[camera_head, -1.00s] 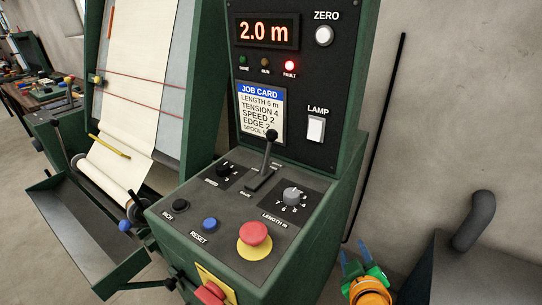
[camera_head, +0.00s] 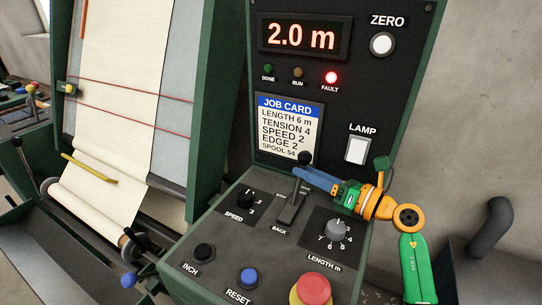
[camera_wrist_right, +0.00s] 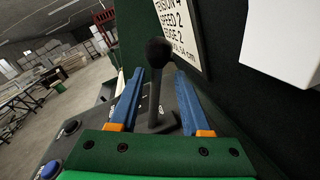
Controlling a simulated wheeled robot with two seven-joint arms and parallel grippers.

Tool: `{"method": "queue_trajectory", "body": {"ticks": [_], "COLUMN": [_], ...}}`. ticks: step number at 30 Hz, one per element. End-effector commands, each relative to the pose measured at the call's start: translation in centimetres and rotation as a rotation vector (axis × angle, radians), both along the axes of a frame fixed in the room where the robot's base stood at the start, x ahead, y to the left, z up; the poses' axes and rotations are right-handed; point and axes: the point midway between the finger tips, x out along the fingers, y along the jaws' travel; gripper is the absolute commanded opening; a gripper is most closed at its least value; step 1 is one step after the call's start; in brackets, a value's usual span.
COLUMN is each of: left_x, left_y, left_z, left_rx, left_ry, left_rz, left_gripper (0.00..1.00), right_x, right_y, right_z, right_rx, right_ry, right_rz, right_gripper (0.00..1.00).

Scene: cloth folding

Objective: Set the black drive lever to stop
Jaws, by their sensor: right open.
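The black drive lever (camera_head: 298,190) stands up from a slotted plate on the sloping panel, its round black knob (camera_head: 305,158) in front of the job card. The plate has small labels, with BACK readable at its near end. My right gripper (camera_head: 300,172) reaches in from the right, its blue fingers at the lever just below the knob. In the right wrist view the lever (camera_wrist_right: 154,95) stands between the two open fingers (camera_wrist_right: 160,88), with a gap at the right finger. My left gripper is not in view.
The speed knob (camera_head: 244,198), length knob (camera_head: 337,230), inch button (camera_head: 204,251), blue reset button (camera_head: 248,277) and red stop button (camera_head: 314,289) surround the lever. The display (camera_head: 302,38) reads 2.0 m and the red fault lamp (camera_head: 331,77) is lit.

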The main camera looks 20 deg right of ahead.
Motion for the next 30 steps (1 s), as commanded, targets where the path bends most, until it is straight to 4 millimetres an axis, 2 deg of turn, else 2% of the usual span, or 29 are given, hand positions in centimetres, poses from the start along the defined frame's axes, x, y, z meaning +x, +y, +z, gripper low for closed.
{"method": "queue_trajectory", "body": {"ticks": [3, 9, 18, 19, 24, 30], "left_x": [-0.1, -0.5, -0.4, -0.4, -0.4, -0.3], "left_y": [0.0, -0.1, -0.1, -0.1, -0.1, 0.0], "left_z": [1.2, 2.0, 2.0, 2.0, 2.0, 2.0], "left_rx": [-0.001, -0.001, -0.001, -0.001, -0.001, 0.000], "left_ry": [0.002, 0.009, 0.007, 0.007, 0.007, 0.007], "left_rz": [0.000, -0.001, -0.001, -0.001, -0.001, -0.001], "left_gripper": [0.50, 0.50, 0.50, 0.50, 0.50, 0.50], "right_x": [1.9, 5.0, 5.7, 5.7, 5.7, 5.7], "right_y": [1.2, 2.9, 3.4, 3.4, 3.4, 3.4], "right_z": [0.5, 0.2, -0.1, -0.1, -0.1, -0.1], "right_rx": [0.000, 0.004, -0.001, -0.001, -0.001, 0.000], "right_ry": [0.001, 0.001, 0.002, 0.002, 0.002, 0.001], "right_rz": [0.005, 0.004, 0.004, 0.004, 0.004, 0.005], "right_gripper": [0.47, 0.47, 0.47, 0.45, 0.00, 0.00]}}
